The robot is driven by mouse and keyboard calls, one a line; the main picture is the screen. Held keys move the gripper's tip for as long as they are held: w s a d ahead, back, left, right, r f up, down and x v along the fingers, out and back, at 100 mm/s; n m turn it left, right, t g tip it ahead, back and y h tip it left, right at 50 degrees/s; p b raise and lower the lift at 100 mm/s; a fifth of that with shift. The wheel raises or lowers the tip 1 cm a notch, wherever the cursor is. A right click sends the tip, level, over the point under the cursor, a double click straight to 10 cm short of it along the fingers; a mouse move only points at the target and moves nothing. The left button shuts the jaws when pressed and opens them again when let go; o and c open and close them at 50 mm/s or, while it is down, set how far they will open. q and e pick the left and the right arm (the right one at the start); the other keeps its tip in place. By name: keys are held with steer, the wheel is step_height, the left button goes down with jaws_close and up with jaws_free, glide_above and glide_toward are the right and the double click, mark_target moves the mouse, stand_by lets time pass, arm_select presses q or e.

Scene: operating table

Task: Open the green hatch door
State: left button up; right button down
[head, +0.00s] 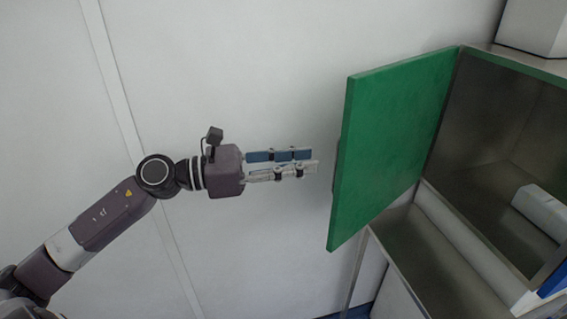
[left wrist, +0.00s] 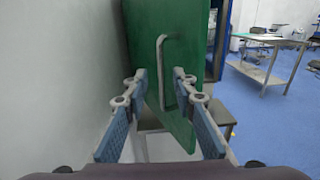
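The green hatch door (head: 388,145) stands swung open on the left side of a metal cabinet (head: 490,125) in the head view. Its face fills the middle of the left wrist view (left wrist: 150,40), with a grey bar handle (left wrist: 162,75) on it. My left gripper (head: 315,162) is to the left of the door, pointing at it, with a gap between. In the left wrist view its two blue-padded fingers (left wrist: 157,85) are apart, and the handle shows between and beyond them. The gripper holds nothing. My right gripper is not in view.
The cabinet interior is open and holds a white box (head: 541,211). A pale wall (head: 240,70) runs behind my left arm. A metal table (left wrist: 270,42) stands at the far right of the left wrist view, with blue floor (left wrist: 270,115) before it.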

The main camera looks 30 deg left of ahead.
arm_select(q)
steer(key=shift+v, duration=1.85)
steer(key=shift+d, duration=0.1)
